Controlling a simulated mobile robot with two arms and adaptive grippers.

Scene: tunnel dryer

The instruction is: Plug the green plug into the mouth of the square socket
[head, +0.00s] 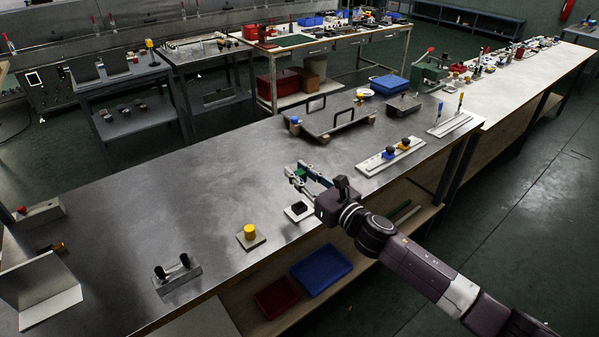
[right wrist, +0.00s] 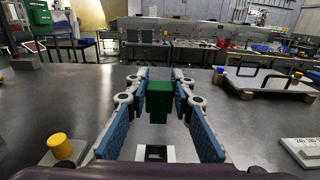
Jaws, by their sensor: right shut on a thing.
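The green plug (head: 302,174) is held between the fingertips of my right gripper (head: 297,176), above the metal bench top. In the right wrist view the green plug (right wrist: 159,100) hangs upright between the blue finger pads of the gripper (right wrist: 159,88). The square socket (right wrist: 155,153), a pale plate with a dark square mouth, lies on the bench below and nearer the wrist than the plug. In the head view the socket (head: 298,208) shows as a dark block on a white plate, just below the gripper, apart from the plug. My left gripper is not in view.
A yellow cylinder on a plate (head: 250,232) stands left of the socket. A white strip with blue and yellow pieces (head: 390,156) lies to the right. A tray with handles (head: 333,120) stands behind. The bench's left middle is clear.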

